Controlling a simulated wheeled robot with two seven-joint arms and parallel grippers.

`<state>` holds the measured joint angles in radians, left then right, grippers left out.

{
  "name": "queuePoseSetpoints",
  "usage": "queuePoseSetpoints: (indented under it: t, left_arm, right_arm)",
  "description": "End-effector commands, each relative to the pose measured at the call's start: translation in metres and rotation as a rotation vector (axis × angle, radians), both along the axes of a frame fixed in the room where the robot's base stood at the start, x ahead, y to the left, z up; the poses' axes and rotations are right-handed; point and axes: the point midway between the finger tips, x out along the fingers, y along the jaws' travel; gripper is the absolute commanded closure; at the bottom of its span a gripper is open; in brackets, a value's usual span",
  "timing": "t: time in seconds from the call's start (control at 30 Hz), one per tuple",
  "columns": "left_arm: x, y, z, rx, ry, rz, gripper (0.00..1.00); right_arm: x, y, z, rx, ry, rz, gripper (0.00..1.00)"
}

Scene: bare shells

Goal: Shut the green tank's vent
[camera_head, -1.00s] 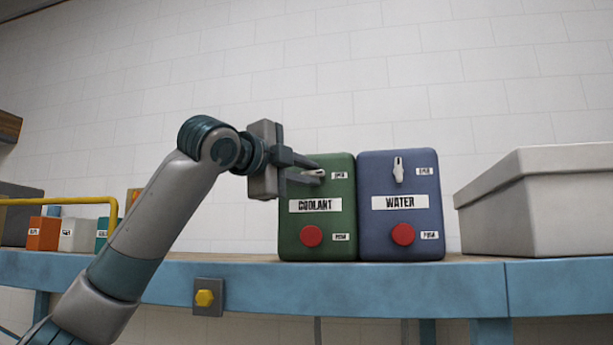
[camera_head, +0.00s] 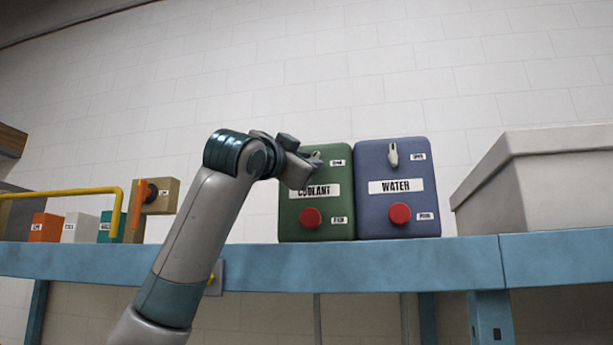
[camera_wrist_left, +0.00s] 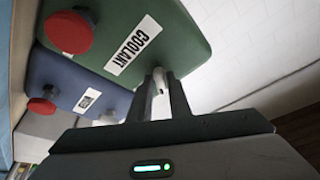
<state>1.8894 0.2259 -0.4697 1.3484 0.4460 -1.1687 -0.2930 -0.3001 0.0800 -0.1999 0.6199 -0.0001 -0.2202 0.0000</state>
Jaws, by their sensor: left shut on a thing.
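The green tank (camera_head: 338,222) stands on the blue bench, marked COOLANT, with a red button (camera_head: 311,217) low on its front. Its white vent lever (camera_head: 316,156) shows its top end in the head view and looks about upright; the rest is behind my gripper. My left gripper (camera_head: 312,163) is at the tank's upper front, shut on the lever. In the left wrist view the lever (camera_wrist_left: 158,79) sits between the two fingers (camera_wrist_left: 160,92), beside the green tank (camera_wrist_left: 185,45). My right gripper is in no view.
A blue tank (camera_head: 398,214) marked WATER stands close on the right, its white lever (camera_head: 393,155) upright. A large pale bin (camera_head: 540,185) is further right. On the left are a yellow rail (camera_head: 80,191) and several small boxes. The wall above is clear.

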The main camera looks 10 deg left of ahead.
Motion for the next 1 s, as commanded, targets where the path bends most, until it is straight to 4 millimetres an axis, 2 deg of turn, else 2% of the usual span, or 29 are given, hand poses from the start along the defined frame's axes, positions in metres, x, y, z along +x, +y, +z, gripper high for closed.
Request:
queuePoseSetpoints:
  t: [0.03, 0.4, 0.7, 1.0]
  left_arm:
    - [0.000, -0.003, -0.007, -0.045, 0.002, -0.004, 1.00]
    - [0.001, -0.005, -0.006, -0.389, 0.002, -0.003, 1.00]
    - [0.000, -0.006, -0.003, -0.594, 0.001, -0.001, 1.00]
    - [0.000, -0.005, -0.002, -0.672, -0.001, 0.000, 1.00]
  right_arm:
    - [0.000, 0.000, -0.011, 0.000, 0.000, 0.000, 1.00]
    - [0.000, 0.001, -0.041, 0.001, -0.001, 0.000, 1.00]
    - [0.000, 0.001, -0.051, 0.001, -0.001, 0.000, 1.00]
    - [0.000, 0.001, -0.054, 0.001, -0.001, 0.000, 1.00]
